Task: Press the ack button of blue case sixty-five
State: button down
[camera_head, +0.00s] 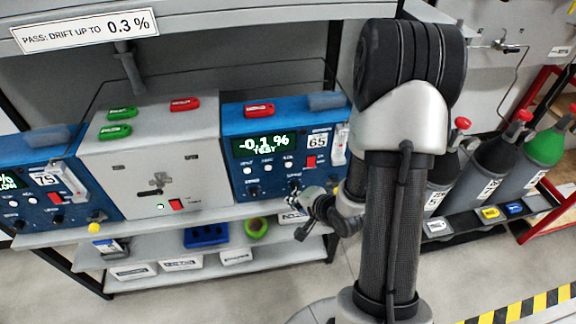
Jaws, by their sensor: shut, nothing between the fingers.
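Blue case sixty-five (238,130) stands on the bench shelf in the middle, with a white 65 label. Its green display (264,146) reads -0.1 % with TEST below. A row of small white buttons (268,168) and a red switch (311,161) sit under the display. The lettering above the buttons is too small to read, so I cannot tell which is ack. My gripper (306,208) is shut and empty, in front of the case's lower right part, below the button row. It hides part of the lower front, and I cannot tell its distance from the panel.
A grey case (150,160) with green and red tags stands left of it, and blue case 75 (40,150) further left. A sign (86,30) reads pass: drift up to 0.3 %. Gas bottles (490,165) stand at the right. A lower shelf holds bins.

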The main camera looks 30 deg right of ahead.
jog(key=w+d+p, duration=0.1)
jog(key=w+d, duration=0.1)
jog(key=w, duration=0.6)
jog(key=shift+w+d+p, duration=0.2)
jog(key=shift+p, duration=0.15)
dwell(1.2)
jog(key=shift+w+d+p, duration=0.1)
jog(key=shift+w+p, duration=0.2)
jog(key=shift+w, duration=0.1)
jog(key=shift+w+d, duration=0.15)
jog(key=shift+w, duration=0.25)
dwell(0.7)
jog(key=shift+s, duration=0.15)
jog(key=shift+s+a+p, duration=0.25)
jog(key=shift+s+p, duration=0.05)
jog(key=shift+s, duration=0.35)
jog(key=shift+s+a, duration=0.2)
jog(key=shift+s, duration=0.6)
jog(key=shift+s+a, duration=0.25)
jog(key=shift+s, duration=0.6)
jog(key=shift+s+a, duration=0.2)
jog(key=shift+s, duration=0.6)
